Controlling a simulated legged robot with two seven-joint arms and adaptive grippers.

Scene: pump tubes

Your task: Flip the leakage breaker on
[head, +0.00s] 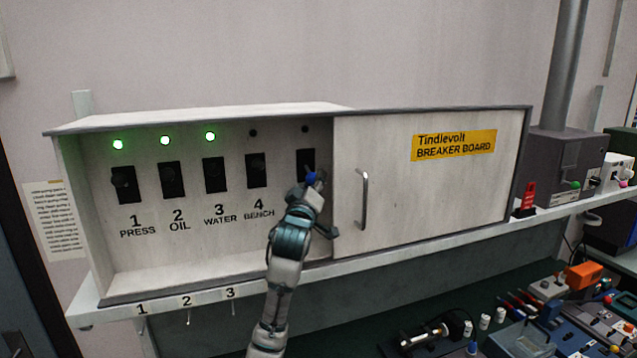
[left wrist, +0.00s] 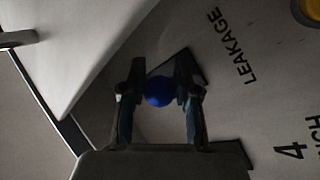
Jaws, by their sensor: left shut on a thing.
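The leakage breaker (head: 306,158) is the rightmost black switch in the open part of the board, just left of the sliding door. Its blue ball knob (left wrist: 159,91) sits between my left gripper's fingers in the left wrist view, next to the printed word LEAKAGE (left wrist: 232,48). My left gripper (head: 313,183) is shut on this knob; it also shows in the left wrist view (left wrist: 160,95). The gripper hides the breaker's lower part in the head view. The lamp (head: 305,129) above the breaker is dark. My right gripper is in neither view.
Breakers 1 (head: 123,184), 2 (head: 172,180), 3 (head: 214,175) and 4 (head: 256,171) stand to the left. Lamps 1 to 3 are green; lamp 4 (head: 253,133) is dark. The door (head: 430,195) with its metal handle (head: 363,200) is close to the gripper's right.

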